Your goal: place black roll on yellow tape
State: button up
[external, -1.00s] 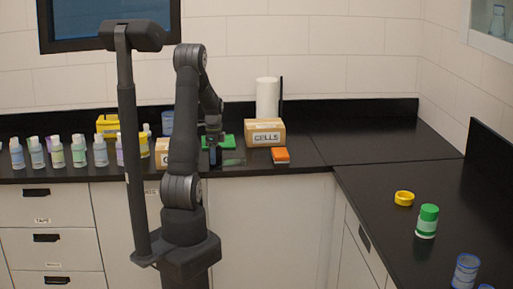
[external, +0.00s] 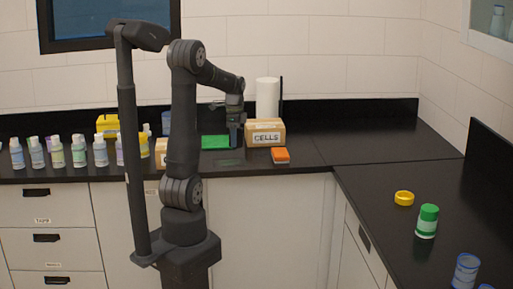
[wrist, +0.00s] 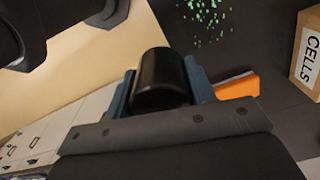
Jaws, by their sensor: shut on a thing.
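My gripper (external: 236,138) is over the back counter, just left of the CELLS box. In the wrist view, its two blue-grey fingers are shut on the black roll (wrist: 162,80), a dark cylinder held between them. The roll is too dark and small to make out in the external view. The yellow tape (external: 404,198) is a small yellow ring lying on the right counter, well to the right of my gripper and apart from it. It is not in the wrist view.
The CELLS box (external: 265,133) stands close beside my gripper, with a white roll (external: 267,98) behind it. An orange item (external: 281,156) and a green item (external: 215,142) lie nearby. A green-capped jar (external: 427,221) stands close to the tape. Several bottles line the left counter.

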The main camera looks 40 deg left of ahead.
jog(key=w+d+r, duration=0.1)
jog(key=w+d, duration=0.5)
jog(key=d, duration=0.4)
jog(key=w+d+r, duration=0.1)
jog(key=w+d, duration=0.4)
jog(key=d, duration=0.5)
jog(key=w+d+r, duration=0.1)
jog(key=w+d, duration=0.5)
jog(key=d, duration=0.4)
jog(key=s+d, duration=0.3)
jog(key=d, duration=1)
jog(key=s+d, duration=0.4)
jog(key=d, duration=0.8)
jog(key=s+d, duration=0.3)
jog(key=d, duration=1)
jog(key=shift+n, duration=0.4)
jog(key=shift+w+a+f, duration=0.55)
jog(key=shift+w+f, duration=1.2)
jog(key=shift+f, duration=0.1)
jog(key=shift+w+a+f, duration=0.5)
jog(key=shift+w+f, duration=1.2)
jog(key=shift+f, duration=0.15)
jog(key=shift+w+a+f, duration=0.55)
jog(key=shift+w+f, duration=1.2)
jog(key=shift+f, duration=0.1)
jog(key=shift+f, duration=0.2)
